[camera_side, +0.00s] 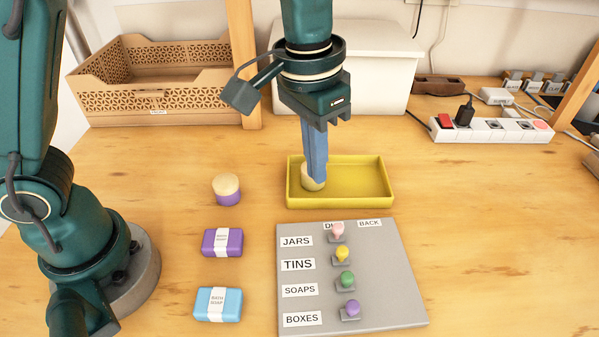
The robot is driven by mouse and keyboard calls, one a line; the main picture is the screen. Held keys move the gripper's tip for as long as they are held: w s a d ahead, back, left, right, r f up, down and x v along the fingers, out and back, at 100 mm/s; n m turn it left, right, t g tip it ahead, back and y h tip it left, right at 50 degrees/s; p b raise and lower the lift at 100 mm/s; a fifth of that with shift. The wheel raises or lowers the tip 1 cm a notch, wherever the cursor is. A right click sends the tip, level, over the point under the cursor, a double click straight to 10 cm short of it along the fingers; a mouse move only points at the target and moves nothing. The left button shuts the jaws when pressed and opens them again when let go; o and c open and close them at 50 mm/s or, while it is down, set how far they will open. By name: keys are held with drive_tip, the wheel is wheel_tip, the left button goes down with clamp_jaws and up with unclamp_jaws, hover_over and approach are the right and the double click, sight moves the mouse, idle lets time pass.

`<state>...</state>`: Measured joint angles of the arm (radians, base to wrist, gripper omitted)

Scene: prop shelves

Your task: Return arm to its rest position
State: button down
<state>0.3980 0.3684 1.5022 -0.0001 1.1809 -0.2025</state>
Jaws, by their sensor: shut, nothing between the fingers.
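My gripper (319,178) points straight down over the left part of a yellow tray (375,203), its blue fingers closed together. A small object with a cream, rounded surface (307,183) is in the tray's left end. The fingers hide part of it, and I cannot tell whether they touch it. A purple jar with a pale wooden lid (227,190) stands on the table left of the tray. A purple soap packet (222,242) and a blue soap packet (218,304) lie in front of it.
A grey board (400,290) with coloured knobs and labels lies in front of the tray. A wooden crate (150,95), a white bin (385,75) and a power strip (490,130) stand behind. Bare table lies right of the tray.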

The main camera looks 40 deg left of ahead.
drive_tip(key=s+a+r+n+t, duration=0.25)
drive_tip(key=s+a+r, duration=0.25)
drive_tip(key=a+r, duration=0.25)
drive_tip(key=s+a+f+t, duration=0.2)
drive_tip(key=s+a+f, duration=0.2)
drive_tip(key=s, duration=0.2)
drive_tip(key=shift+s+a+f, duration=0.2)
drive_tip(key=shift+s+f, duration=0.1)
drive_tip(key=shift+f, duration=0.1)
